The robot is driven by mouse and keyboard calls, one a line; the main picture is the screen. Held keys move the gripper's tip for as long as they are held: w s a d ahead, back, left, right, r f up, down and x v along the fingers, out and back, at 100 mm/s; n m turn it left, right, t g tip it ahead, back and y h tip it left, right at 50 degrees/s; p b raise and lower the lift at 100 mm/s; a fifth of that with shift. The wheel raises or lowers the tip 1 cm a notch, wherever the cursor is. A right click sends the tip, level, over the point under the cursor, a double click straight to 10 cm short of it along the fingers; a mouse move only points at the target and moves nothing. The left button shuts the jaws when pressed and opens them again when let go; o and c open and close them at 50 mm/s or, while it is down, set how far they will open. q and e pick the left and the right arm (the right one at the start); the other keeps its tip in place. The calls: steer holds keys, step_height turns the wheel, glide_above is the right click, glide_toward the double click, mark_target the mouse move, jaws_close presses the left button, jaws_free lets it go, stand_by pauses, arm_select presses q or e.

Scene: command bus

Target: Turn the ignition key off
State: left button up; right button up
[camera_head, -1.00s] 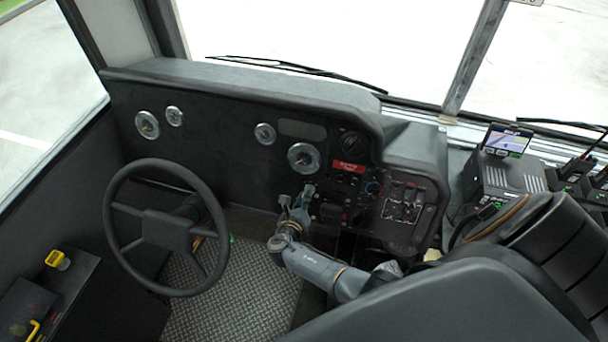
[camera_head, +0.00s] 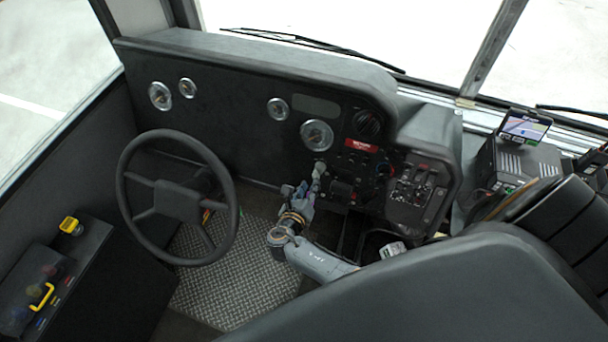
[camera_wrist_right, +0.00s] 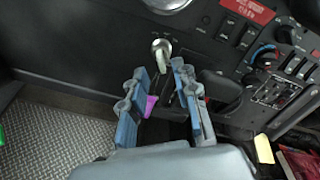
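The ignition key (camera_wrist_right: 161,50) shows in the right wrist view as a pale metallic piece on the dark dashboard, just beyond my right fingertips. My right gripper (camera_wrist_right: 160,74) is open, with one blue-grey finger on each side of the line to the key and a gap between them. I cannot tell whether either finger touches it. In the head view my right gripper (camera_head: 303,186) is at the lower dashboard, right of the steering wheel, and hides part of the key area. A small magenta piece (camera_wrist_right: 151,105) shows between the fingers. My left gripper is not in view.
The steering wheel (camera_head: 176,200) stands left of my right arm. Switches and a red label (camera_head: 361,146) lie right of the key, with a gauge (camera_head: 317,134) above. A seat back (camera_head: 430,290) fills the lower right. The textured floor (camera_head: 235,275) below is clear.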

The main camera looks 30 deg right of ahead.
steer(key=v, duration=0.5)
steer(key=shift+s+a+r, duration=0.15)
steer(key=shift+s+a, duration=0.1)
steer(key=s+f+m+g+y+b, duration=0.1)
steer(key=s+f+m+g+y, duration=0.1)
steer(key=s+f+m, duration=0.5)
steer(key=s+f+g+y+b, duration=0.15)
steer(key=s+f, duration=0.25)
steer(key=f, duration=0.6)
steer(key=s+f+m+g+y+b, duration=0.1)
steer(key=s+f+m+g+y, duration=0.2)
steer(key=s+f, duration=0.45)
steer(key=s+f+m+g+y+b, duration=0.1)
steer(key=s+f+m+y, duration=0.1)
steer(key=s+f+m, duration=0.4)
steer(key=s+f+m+g+y+b, duration=0.1)
steer(key=s+f+m+y, duration=0.1)
steer(key=s+f+m, duration=0.5)
steer(key=s+m, duration=0.5)
steer(key=m, duration=0.2)
steer(key=shift+s+m+b, duration=0.3)
steer(key=shift+m+b, duration=0.05)
steer(key=shift+m, duration=0.05)
steer(key=shift+f, duration=0.1)
